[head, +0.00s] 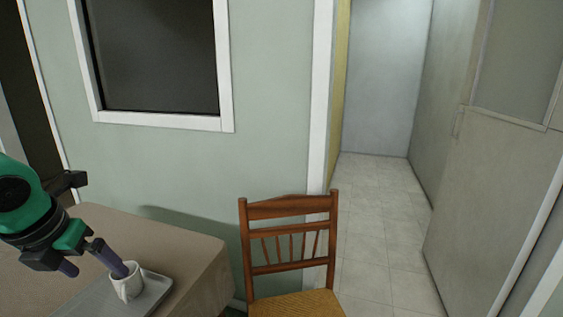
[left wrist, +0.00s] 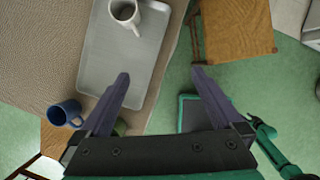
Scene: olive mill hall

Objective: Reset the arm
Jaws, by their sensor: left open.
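My left gripper (head: 95,268) is above the table at the lower left of the head view, fingers apart. In the left wrist view its two fingers (left wrist: 160,76) are spread with nothing between them. A white mug (head: 128,287) stands upright on a grey tray (head: 152,297). One finger overlaps the mug's rim in the head view. In the left wrist view the mug (left wrist: 126,14) is on the tray (left wrist: 145,45) beyond the fingertips, apart from them. My right gripper cannot be made out in either view.
The table (head: 205,262) has a beige cloth. A wooden chair (head: 290,208) stands beside it. A blue mug (left wrist: 64,114) is near the table's edge in the left wrist view. A wall with a dark window (head: 155,55) is behind; a corridor (head: 385,215) with clear floor opens at right.

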